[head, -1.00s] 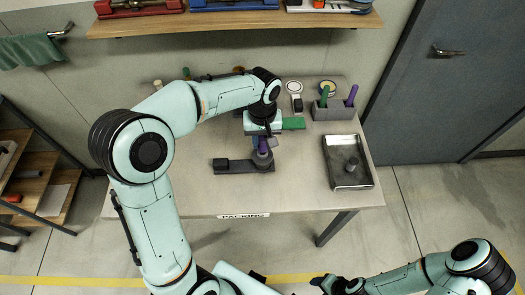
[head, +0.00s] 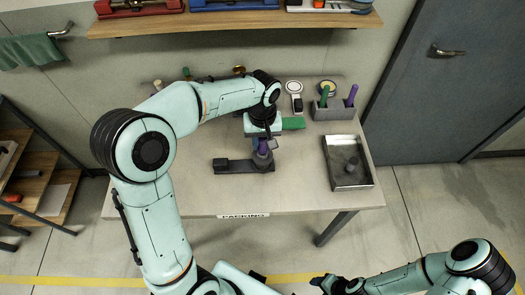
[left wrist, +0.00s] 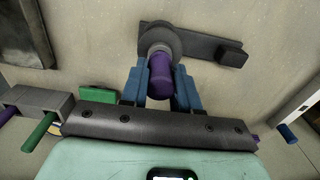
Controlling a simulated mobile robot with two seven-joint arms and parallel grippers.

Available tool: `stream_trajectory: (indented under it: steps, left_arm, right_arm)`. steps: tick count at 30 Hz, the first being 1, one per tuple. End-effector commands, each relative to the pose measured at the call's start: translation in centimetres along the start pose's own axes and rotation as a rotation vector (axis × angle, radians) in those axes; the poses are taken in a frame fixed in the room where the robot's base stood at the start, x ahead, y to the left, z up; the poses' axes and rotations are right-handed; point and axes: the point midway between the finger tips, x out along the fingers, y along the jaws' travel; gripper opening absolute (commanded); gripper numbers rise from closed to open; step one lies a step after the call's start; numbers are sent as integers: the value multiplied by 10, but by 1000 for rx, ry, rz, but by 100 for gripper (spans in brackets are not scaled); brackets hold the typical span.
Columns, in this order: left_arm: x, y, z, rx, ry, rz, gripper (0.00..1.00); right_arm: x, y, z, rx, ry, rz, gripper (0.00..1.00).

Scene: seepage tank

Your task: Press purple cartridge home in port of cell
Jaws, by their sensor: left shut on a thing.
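The cell (head: 235,166) is a dark flat bar with a round grey port, lying on the table; its port end (left wrist: 160,40) shows in the left wrist view. The purple cartridge (left wrist: 160,76) stands at the port, its far end against or inside the grey ring; how deep it sits cannot be seen. My left gripper (left wrist: 160,88) is shut on the cartridge, with a blue finger on each side. In the head view the gripper (head: 261,143) is above the port and partly hides the cartridge. My right gripper (head: 322,283) is at the bottom edge, away from the table; its jaws are unclear.
A metal tray (head: 331,175) with a small grey cylinder stands at the right of the table. A grey holder (head: 333,112) with green and purple pieces is at the back right. A green block (head: 293,123) lies behind the gripper. The front of the table is clear.

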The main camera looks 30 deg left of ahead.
Motion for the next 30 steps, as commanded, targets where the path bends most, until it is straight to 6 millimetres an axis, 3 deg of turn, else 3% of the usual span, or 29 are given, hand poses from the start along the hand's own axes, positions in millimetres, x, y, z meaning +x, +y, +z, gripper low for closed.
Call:
stream_trajectory:
  steps: [30]
  left_arm:
    - [7,0,0,0,0,0,0]
  right_arm:
    - [0,0,0,0,0,0,56]
